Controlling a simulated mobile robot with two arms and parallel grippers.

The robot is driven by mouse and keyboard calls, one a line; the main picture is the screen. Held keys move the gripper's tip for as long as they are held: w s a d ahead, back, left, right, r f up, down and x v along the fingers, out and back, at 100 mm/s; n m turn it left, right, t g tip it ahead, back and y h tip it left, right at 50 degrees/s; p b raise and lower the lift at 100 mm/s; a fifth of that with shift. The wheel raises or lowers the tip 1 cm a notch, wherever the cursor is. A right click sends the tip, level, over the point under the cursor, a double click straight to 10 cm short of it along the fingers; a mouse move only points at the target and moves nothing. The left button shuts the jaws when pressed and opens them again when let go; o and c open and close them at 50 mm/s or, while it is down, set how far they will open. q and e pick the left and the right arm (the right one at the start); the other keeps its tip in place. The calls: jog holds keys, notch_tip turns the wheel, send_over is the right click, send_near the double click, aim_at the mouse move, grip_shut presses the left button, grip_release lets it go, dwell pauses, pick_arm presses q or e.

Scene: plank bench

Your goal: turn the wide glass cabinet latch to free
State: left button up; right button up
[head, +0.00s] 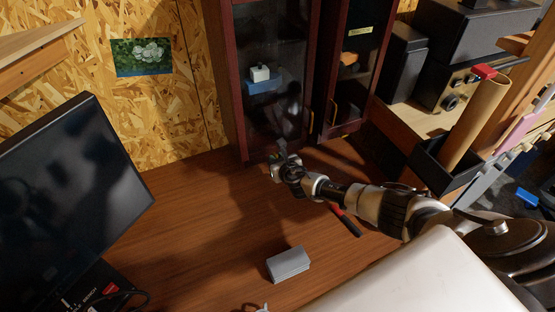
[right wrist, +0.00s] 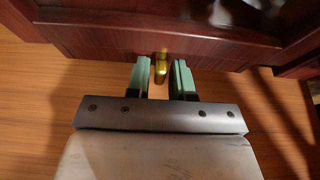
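The wide glass cabinet (head: 239,90) has a dark red wooden frame and stands at the back of the bench. In the right wrist view its lower frame (right wrist: 100,42) crosses the top, with a small brass latch (right wrist: 160,68) standing upright on it. My right gripper (head: 279,156) is at the cabinet's lower front. In the right wrist view the two green fingers (right wrist: 160,80) are open, one on each side of the latch, with gaps visible. The latch is hidden behind the gripper in the head view. My left gripper is not in view.
A narrower glass cabinet (head: 376,75) with a brass handle stands to the right. A grey block (head: 288,264) and a red-and-black tool (head: 346,220) lie on the bench. A monitor (head: 70,185) stands at left. The bench's middle left is clear.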

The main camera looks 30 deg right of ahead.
jog(key=p+v, duration=0.2)
jog(key=v, duration=0.8)
jog(key=shift+s, duration=0.35)
dwell(0.4)
